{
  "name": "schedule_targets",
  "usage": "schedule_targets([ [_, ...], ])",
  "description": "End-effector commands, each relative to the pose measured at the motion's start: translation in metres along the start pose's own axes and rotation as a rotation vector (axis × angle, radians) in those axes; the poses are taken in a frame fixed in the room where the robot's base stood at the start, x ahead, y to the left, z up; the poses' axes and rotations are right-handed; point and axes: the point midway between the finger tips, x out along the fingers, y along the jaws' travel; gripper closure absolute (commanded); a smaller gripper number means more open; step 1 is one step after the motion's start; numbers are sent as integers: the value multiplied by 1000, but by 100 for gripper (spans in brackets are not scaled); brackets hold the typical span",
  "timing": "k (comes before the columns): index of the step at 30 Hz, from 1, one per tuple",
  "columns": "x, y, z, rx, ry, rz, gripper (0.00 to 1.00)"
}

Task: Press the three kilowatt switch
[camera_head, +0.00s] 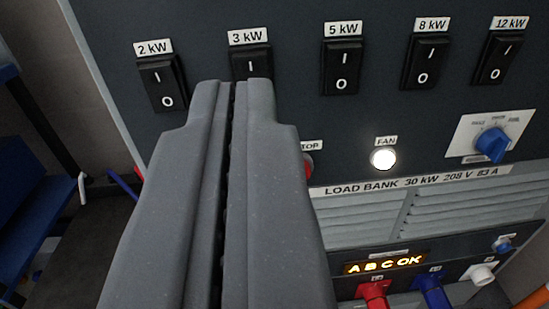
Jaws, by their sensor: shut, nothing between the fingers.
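The 3 kW switch (250,61) is a black rocker under its white "3 kW" label (248,36) on the dark panel. Its upper half with the "I" mark shows; its lower half is hidden behind my fingertips. My gripper (234,85) is shut and empty, with both grey fingers side by side. The tips overlap the lower part of the 3 kW switch in the picture. I cannot tell whether they touch it.
The 2 kW switch (162,83) is left; the 5 kW (342,66), 8 kW (425,62) and 12 kW (495,58) switches are right. Below are a lit fan lamp (383,159), a partly hidden red stop button (309,165), a blue knob (492,145) and plugged connectors (375,293).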

Motion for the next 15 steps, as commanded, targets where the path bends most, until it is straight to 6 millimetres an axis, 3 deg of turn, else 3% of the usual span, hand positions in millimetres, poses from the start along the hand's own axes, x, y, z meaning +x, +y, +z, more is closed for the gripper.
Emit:
schedule_targets([
  [1,-3,1,22,-18,12,1,100],
  [6,-10,2,48,-54,57,-1,100],
  [15,-12,4,54,-67,78,-1,100],
])
